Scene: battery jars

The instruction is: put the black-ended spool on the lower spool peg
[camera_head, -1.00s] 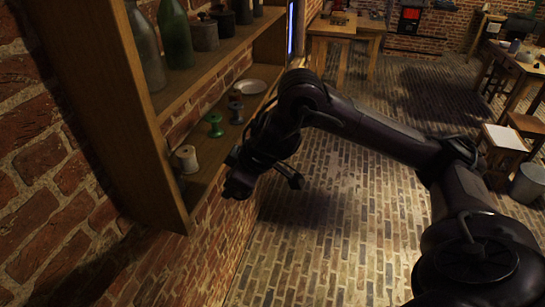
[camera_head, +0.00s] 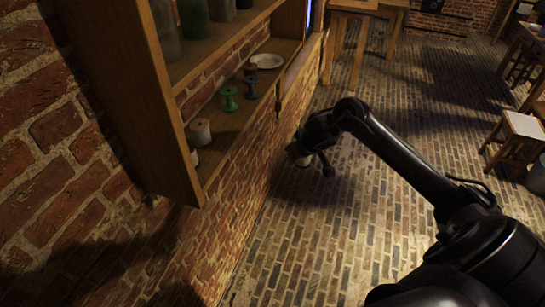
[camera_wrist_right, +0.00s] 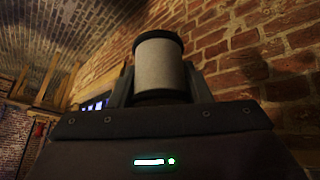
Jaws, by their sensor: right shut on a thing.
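My right gripper (camera_head: 311,162) is shut on a spool (camera_wrist_right: 162,68) with a black end and pale thread. In the right wrist view the spool stands between the two fingers, its black end away from the palm. In the head view only a small pale bit of the spool (camera_head: 304,160) shows under the dark gripper, which hangs over open space to the right of the wall shelf. I cannot make out the lower spool peg in either view. My left gripper is not in view.
The wooden wall shelf (camera_head: 128,98) stands at left. Its lower board holds a white spool (camera_head: 200,132), a green spool (camera_head: 229,98), a dark grey spool (camera_head: 251,87) and a pale dish (camera_head: 267,61). The brick wall (camera_head: 225,215) runs below. The brick floor right of it is open.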

